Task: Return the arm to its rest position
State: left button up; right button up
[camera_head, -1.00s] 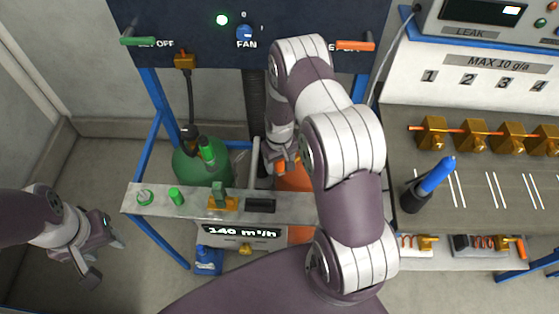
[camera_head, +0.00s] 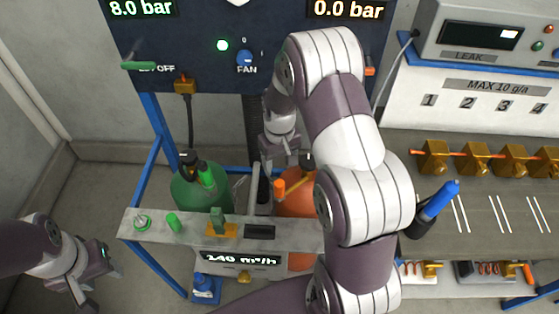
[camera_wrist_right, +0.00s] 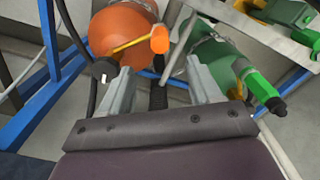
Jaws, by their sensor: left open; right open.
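My right arm (camera_head: 345,130) reaches up the middle of the head view, folded over the charging station. Its right gripper (camera_head: 278,170) points down above and between the green cylinder and the orange cylinder. In the right wrist view the right gripper (camera_wrist_right: 160,90) has its two fingers wide apart, with nothing between them. The orange cylinder's orange valve knob (camera_wrist_right: 159,40) shows just beyond the fingers, apart from them. My left gripper (camera_head: 95,280) hangs at the lower left over the bare floor, open and empty.
The green cylinder (camera_head: 190,190) and orange cylinder (camera_head: 296,197) stand behind a grey shelf (camera_head: 190,230) in a blue frame (camera_head: 157,120). A dark panel (camera_head: 200,65) shows 8.0 bar and 0.0 bar. The right bench (camera_head: 450,200) holds brass valves (camera_head: 476,160) and a blue-topped torch (camera_head: 437,202).

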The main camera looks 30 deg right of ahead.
dwell(0.3)
jog(key=s+a+r, duration=0.4)
jog(key=s, duration=0.2)
jog(key=s+a+r+t, duration=0.1)
jog(key=s+a+r, duration=0.3)
jog(key=s, duration=0.3)
jog(key=shift+s+r, duration=0.25)
jog(key=shift+r, duration=0.4)
